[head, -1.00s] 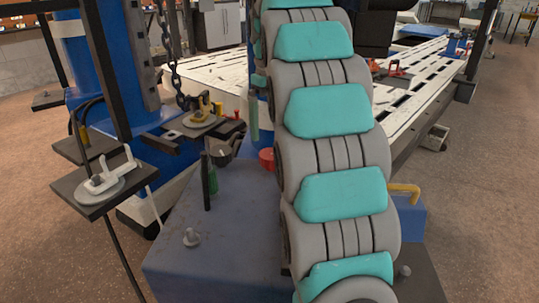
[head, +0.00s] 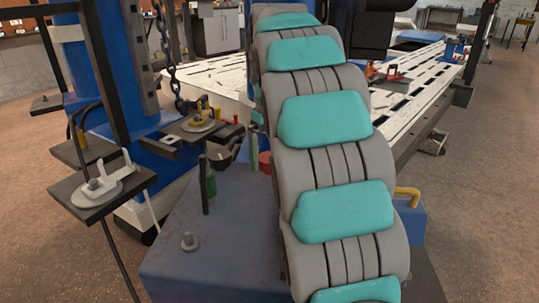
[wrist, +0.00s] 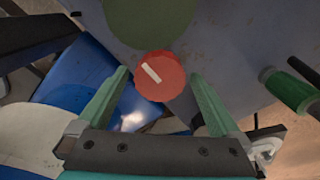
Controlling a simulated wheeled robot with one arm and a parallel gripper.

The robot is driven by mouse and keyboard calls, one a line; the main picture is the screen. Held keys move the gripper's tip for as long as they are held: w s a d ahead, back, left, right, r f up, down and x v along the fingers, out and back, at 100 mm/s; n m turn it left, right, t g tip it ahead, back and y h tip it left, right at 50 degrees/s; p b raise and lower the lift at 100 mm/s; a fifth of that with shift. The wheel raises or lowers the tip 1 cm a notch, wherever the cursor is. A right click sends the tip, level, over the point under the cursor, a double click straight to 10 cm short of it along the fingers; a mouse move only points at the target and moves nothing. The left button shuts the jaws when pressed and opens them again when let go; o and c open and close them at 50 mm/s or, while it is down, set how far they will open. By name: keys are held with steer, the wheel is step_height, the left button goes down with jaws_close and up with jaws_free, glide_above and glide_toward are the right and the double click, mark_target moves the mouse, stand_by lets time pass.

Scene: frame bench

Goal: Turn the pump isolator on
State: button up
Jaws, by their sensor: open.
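A round red knob (wrist: 165,84) with a white pointer line shows in the wrist view. The line runs diagonally, from upper left to lower right. I take this knob for the pump isolator, though no label is readable. My gripper (wrist: 161,74) is open, with one green finger on each side of the knob in the picture. I see no contact, and cannot tell the height of the fingers above it. In the head view a red piece (head: 265,162), probably the same knob, is mostly hidden behind my arm.
A dark green round thing (wrist: 150,18) lies just above the knob in the wrist view. A green cylinder (wrist: 286,91) is at the right. In the head view, a blue-grey box (head: 180,262) carries a bolt and a black post (head: 204,186); a yellow handle (head: 408,192) is right.

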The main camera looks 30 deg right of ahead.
steer(key=shift+c, duration=0.2)
steer(key=c, duration=1.3)
steer(key=shift+m+p, duration=0.3)
steer(key=shift+m, duration=0.1)
steer(key=m+p, duration=0.2)
steer(key=m, duration=0.2)
steer(key=shift+r, duration=0.1)
steer(key=m+p, duration=0.1)
steer(key=m, duration=0.3)
steer(key=shift+m+p, duration=0.3)
steer(key=shift+p, duration=0.05)
steer(key=m+p, duration=0.1)
steer(key=m, duration=0.3)
steer(key=shift+p, duration=0.3)
steer(key=m+p, duration=0.1)
steer(key=m, duration=0.3)
steer(key=shift+m, duration=0.4)
